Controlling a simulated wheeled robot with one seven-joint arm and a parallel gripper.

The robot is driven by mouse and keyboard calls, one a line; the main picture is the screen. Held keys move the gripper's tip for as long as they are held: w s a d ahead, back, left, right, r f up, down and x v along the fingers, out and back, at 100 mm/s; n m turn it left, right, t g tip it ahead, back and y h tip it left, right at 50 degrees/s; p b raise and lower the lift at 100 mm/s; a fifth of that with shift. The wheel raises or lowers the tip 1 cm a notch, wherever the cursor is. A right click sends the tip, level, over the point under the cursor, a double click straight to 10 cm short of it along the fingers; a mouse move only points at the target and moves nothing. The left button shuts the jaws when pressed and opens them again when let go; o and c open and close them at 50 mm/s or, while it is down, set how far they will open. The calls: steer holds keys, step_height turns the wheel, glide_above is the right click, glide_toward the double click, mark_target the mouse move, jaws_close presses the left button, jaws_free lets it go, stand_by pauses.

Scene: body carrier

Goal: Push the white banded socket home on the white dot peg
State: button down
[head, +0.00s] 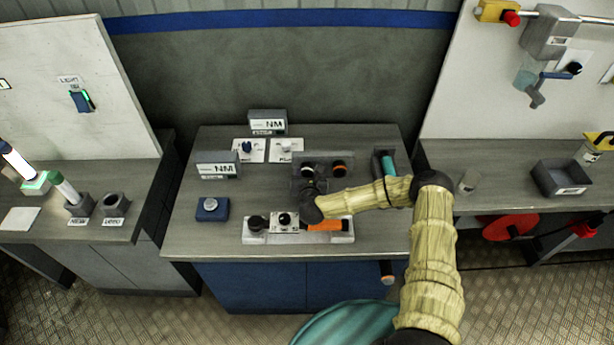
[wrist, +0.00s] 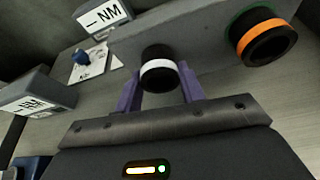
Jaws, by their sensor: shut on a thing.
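The white banded socket (wrist: 159,80) is a short black cylinder with a white ring, seen in the wrist view in front of the grey upright panel. My gripper (wrist: 161,74) has its two purple fingers shut on its left and right sides. The socket's far end meets or nearly meets the panel; I cannot tell how far it is seated. The white dot peg is not seen; the socket may be hiding it. In the head view my dark gripper (head: 313,190) is in front of the grey panel (head: 323,160), below the socket (head: 308,169).
An orange banded black socket (wrist: 263,38) is on the same panel to the right. A light block with black knobs (head: 285,220) and an orange handle (head: 325,225) lies in front.

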steer(key=shift+w, duration=0.1)
steer(key=c, duration=0.8)
jaws_free()
steer(key=v, duration=1.2)
steer(key=shift+d, duration=0.1)
